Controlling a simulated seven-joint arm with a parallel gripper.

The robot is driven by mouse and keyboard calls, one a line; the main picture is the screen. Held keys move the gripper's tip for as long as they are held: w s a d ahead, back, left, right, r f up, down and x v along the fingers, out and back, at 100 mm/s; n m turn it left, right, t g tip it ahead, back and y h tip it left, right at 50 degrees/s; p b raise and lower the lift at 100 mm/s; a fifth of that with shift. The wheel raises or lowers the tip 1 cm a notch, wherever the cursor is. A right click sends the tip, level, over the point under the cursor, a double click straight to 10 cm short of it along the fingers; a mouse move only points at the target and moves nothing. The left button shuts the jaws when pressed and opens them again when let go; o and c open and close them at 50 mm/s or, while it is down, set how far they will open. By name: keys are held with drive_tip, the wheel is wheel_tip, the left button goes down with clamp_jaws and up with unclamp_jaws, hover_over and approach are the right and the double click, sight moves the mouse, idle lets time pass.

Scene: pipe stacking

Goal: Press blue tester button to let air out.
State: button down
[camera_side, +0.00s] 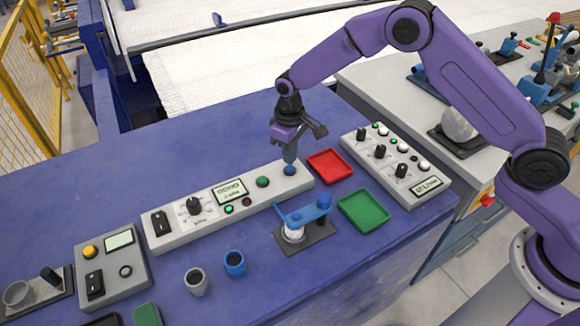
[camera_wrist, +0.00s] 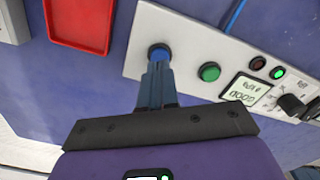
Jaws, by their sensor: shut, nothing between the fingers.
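The blue button (camera_side: 290,170) sits at the right end of the long grey tester panel (camera_side: 160,232). In the wrist view the blue button (camera_wrist: 159,52) shows just beyond my fingertips. My gripper (camera_side: 289,160) is shut and empty, pointing down at the blue button. It also shows in the wrist view (camera_wrist: 158,66). The fingertips are at the button, touching or very nearly so; I cannot tell whether it is pressed in. A green button (camera_side: 262,182) is to its left in the side view. The tester display (camera_wrist: 246,92) appears to read "GOOD".
A red tray (camera_side: 330,166) and a green tray (camera_side: 364,210) lie right of the panel. A blue clamp fixture (camera_side: 305,212) stands in front, with a grey cup (camera_side: 197,281) and a blue cup (camera_side: 235,263) nearby. Another control box (camera_side: 395,165) is at the right.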

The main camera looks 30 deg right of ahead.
sight(290, 169)
drive_tip(key=shift+r, duration=2.15)
drive_tip(key=shift+s+r, duration=0.15)
drive_tip(key=s+d+r+n, duration=0.2)
drive_tip(key=s+d+r, duration=0.15)
drive_tip(key=s, duration=0.55)
drive_tip(key=s+d+r+n, duration=0.1)
drive_tip(key=s+d+r, duration=0.1)
drive_tip(key=s+r, duration=0.5)
drive_tip(key=s+d+r+n, duration=0.2)
drive_tip(key=s+d, duration=0.1)
drive_tip(key=s, duration=0.7)
drive_tip(key=s+d+n, duration=0.1)
drive_tip(key=s+d, duration=0.7)
drive_tip(key=s, duration=0.3)
drive_tip(key=shift+s+n, duration=0.2)
drive_tip(key=shift+n, duration=0.1)
